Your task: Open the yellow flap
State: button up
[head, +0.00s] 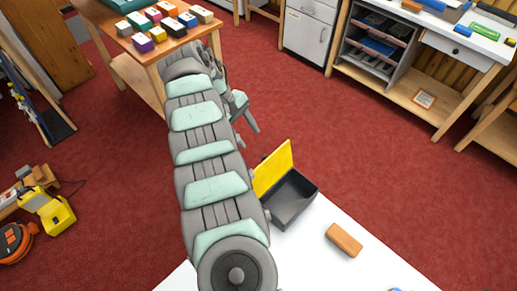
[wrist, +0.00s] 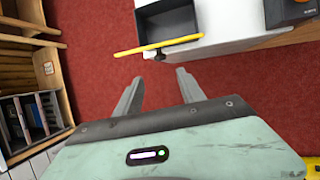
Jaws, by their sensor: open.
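The yellow flap (head: 273,168) stands raised along the far-left edge of a dark grey box (head: 292,203), whose open inside shows. In the wrist view the flap (wrist: 160,45) appears as a thin yellow bar, seen nearly edge-on, beside the box (wrist: 168,10). My gripper (head: 248,131) is open and empty, beyond the flap on the side away from the box. In the wrist view its two fingers (wrist: 160,76) are spread and point towards the flap, apart from it. A small dark part (wrist: 159,56) shows by the flap's edge. My arm partly covers the gripper in the head view.
The box stands at the edge of a white bench top (head: 315,245). An orange-brown block (head: 344,240) lies on it, right of the box. A wooden table (head: 145,60) with several coloured blocks stands behind my arm. Red floor lies open beyond the bench.

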aim_at(263, 156)
jog(key=x, duration=1)
jog(key=shift+s+d+f, duration=0.25)
jog(key=shift+s+f, duration=0.05)
jog(key=shift+c, duration=0.5)
grip_shut()
dwell(0.5)
